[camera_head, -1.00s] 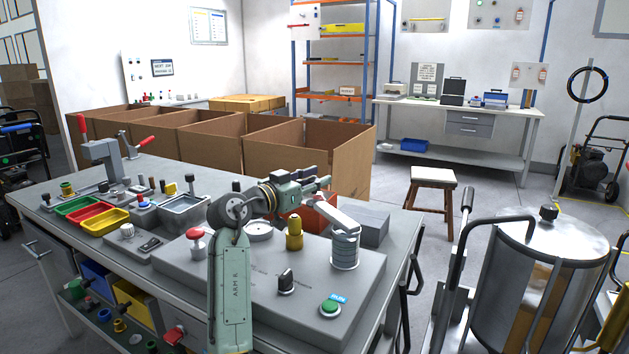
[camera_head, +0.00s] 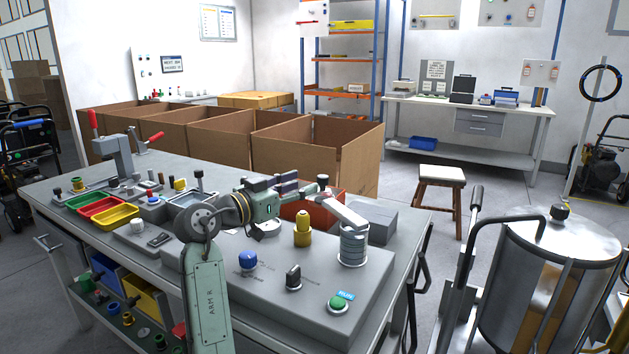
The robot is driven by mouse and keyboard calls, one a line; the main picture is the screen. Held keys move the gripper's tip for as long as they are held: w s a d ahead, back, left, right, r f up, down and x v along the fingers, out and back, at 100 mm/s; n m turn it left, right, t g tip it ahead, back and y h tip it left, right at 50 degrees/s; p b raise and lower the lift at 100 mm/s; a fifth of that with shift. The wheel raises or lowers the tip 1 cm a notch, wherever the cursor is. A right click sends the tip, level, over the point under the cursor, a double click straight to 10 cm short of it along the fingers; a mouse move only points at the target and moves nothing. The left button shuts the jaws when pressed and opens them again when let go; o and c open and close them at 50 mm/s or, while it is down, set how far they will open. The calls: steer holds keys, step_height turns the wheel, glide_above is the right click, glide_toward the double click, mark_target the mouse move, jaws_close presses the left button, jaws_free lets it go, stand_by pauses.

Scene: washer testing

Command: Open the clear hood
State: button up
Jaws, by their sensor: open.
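I cannot pick out a clear hood with certainty. A cylinder (camera_head: 545,275) at the right has a see-through-looking wall, a metal lid and a black knob. My gripper (camera_head: 318,188) is open and seems empty, above the back of the grey console (camera_head: 265,308) on the bench. It is left of the ringed metal stack (camera_head: 353,246), well away from the cylinder. A light grey flat bar (camera_head: 345,212) slants from near my gripper down to the stack; whether they touch is unclear. My arm hides part of the console.
A red box (camera_head: 318,205) and grey block (camera_head: 372,222) are behind. Open cartons (camera_head: 310,160) stand beyond the bench. Floor is free around the stool (camera_head: 441,176).

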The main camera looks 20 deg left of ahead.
steer(key=v, duration=0.3)
steer(key=shift+s+a, duration=0.2)
steer(key=shift+s, duration=0.15)
steer(key=shift+s+a+f+b, duration=0.1)
steer(key=shift+b, duration=0.2)
steer(key=shift+c, duration=0.7)
steer(key=b+v, duration=0.4)
steer(key=f+b+v, duration=0.1)
steer(key=v, duration=0.1)
steer(key=shift+a+b, duration=0.15)
steer(key=shift+b, duration=0.25)
steer(key=c, duration=0.5)
steer(key=shift+r, duration=0.1)
steer(key=shift+c, duration=0.9)
steer(key=p+x, duration=0.3)
steer(key=x, duration=1.1)
jaws_close()
steer(key=shift+r, duration=0.1)
